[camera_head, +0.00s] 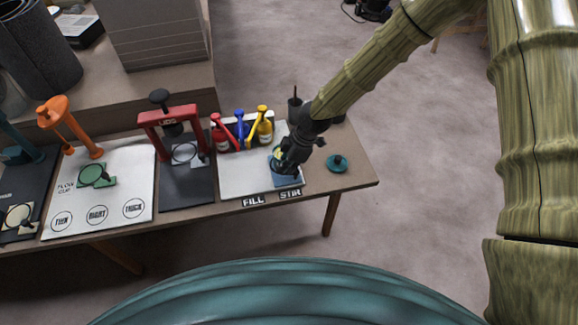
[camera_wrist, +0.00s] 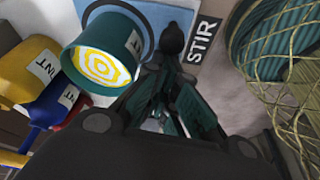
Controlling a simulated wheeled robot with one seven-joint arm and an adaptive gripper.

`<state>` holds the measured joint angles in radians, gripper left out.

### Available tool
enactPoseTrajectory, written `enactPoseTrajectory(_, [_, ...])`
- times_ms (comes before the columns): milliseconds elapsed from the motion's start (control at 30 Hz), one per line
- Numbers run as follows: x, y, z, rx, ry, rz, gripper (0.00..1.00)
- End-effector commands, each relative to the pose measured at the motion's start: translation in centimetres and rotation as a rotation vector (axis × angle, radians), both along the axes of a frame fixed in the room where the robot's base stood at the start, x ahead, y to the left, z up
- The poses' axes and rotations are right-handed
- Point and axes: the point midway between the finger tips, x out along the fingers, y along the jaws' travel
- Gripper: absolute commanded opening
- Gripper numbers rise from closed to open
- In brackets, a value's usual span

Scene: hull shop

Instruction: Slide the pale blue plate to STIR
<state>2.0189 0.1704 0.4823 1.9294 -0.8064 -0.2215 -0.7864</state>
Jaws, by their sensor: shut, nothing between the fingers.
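The pale blue plate (camera_head: 287,182) lies on the right end of a white board (camera_head: 236,180), just behind the STIR label (camera_head: 290,194). In the wrist view the plate (camera_wrist: 150,22) lies beside the STIR label (camera_wrist: 201,40). A teal cup (camera_wrist: 84,68) with yellow and white rings inside stands on the plate; in the head view my gripper partly covers it. My gripper (camera_head: 287,168) is shut, low over the plate and beside the cup. A black knob (camera_wrist: 172,38) shows just beyond the fingertips (camera_wrist: 168,68); I cannot tell whether they touch it.
The FILL label (camera_head: 253,200) is left of STIR. Red (camera_head: 221,136), blue (camera_head: 241,131) and yellow (camera_head: 265,127) bottles stand behind the board. A teal lid-like disc (camera_head: 337,163) lies to the right. A red press (camera_head: 168,118) stands left. The table's right end is mostly clear.

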Motion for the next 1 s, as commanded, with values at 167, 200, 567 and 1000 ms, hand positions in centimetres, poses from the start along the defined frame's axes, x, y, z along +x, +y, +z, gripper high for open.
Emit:
enactPoseTrajectory(167, [0.2, -0.5, -0.1, -0.006, 0.000, -0.004, 0.00])
enactPoseTrajectory(200, [0.2, -0.5, -0.1, -0.006, 0.000, -0.004, 0.00])
enactPoseTrajectory(567, [0.1, 1.1, 0.0, -0.005, -0.002, -0.006, 0.00])
enactPoseTrajectory(1000, [0.0, 2.6, 2.5, 0.000, -0.001, -0.011, 0.00])
